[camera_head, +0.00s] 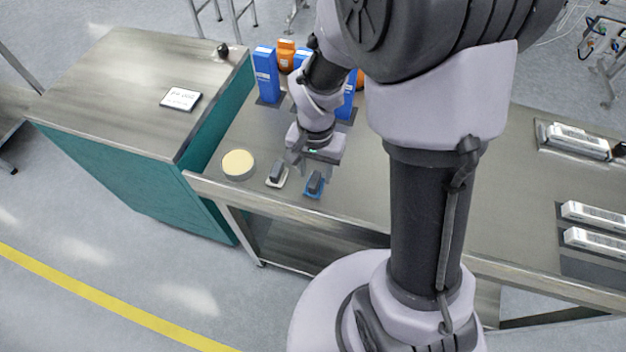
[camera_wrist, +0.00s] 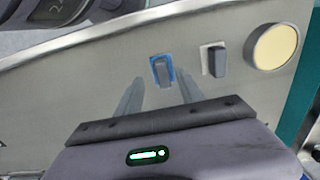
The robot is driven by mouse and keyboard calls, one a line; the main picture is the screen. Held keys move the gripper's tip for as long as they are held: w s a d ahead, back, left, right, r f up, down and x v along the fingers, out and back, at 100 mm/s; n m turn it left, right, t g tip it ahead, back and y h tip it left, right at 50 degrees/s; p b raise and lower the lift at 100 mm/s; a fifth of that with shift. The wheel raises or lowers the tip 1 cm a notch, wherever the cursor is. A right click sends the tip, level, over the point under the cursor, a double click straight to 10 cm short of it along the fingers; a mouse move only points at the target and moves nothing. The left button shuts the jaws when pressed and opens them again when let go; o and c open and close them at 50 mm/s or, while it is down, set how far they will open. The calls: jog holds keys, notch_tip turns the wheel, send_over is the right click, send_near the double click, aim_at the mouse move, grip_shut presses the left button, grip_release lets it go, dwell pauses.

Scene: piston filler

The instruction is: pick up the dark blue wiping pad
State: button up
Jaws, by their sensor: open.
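The dark blue wiping pad (camera_head: 314,187) lies flat on the steel table near its front edge. It has a blue base and a dark grey grip block on top. In the wrist view the pad (camera_wrist: 163,71) shows just beyond and between my fingertips. My gripper (camera_head: 313,169) points down above the pad, open and empty; in the wrist view the gripper (camera_wrist: 160,82) has its two fingers spread wider than the grip block. The exact height gap is hard to tell. A similar pad with a white base (camera_head: 277,175) lies just to the left.
A round cream-topped dish (camera_head: 238,164) stands left of the white pad. Blue cartons (camera_head: 266,75) and orange bottles (camera_head: 286,54) stand behind my gripper. A teal-sided cabinet (camera_head: 120,75) adjoins at left. White packs (camera_head: 595,215) lie far right.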

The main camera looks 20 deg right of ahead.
aim_at(315, 179)
jog(key=f+b, duration=0.1)
jog(key=f, duration=0.2)
jog(key=w+f+b, duration=0.1)
jog(key=f, duration=0.1)
jog(key=shift+f+b, duration=0.35)
jog(key=shift+r, duration=0.15)
jog(key=shift+s, duration=0.1)
jog(key=shift+c, duration=0.8)
grip_shut()
notch_tip(315, 179, up, 4)
jog(key=p, duration=0.2)
jog(key=shift+d+r+p, duration=0.1)
jog(key=shift+p, duration=0.2)
jog(key=s+d+p, duration=0.1)
jog(key=d, duration=0.4)
jog(key=s+d+p, duration=0.1)
jog(key=d, duration=0.4)
jog(key=s+d, duration=0.1)
jog(key=d, duration=0.4)
jog(key=shift+s+d+r+p, duration=0.25)
jog(key=shift+s+r+p, duration=0.1)
jog(key=shift+r+p, duration=0.05)
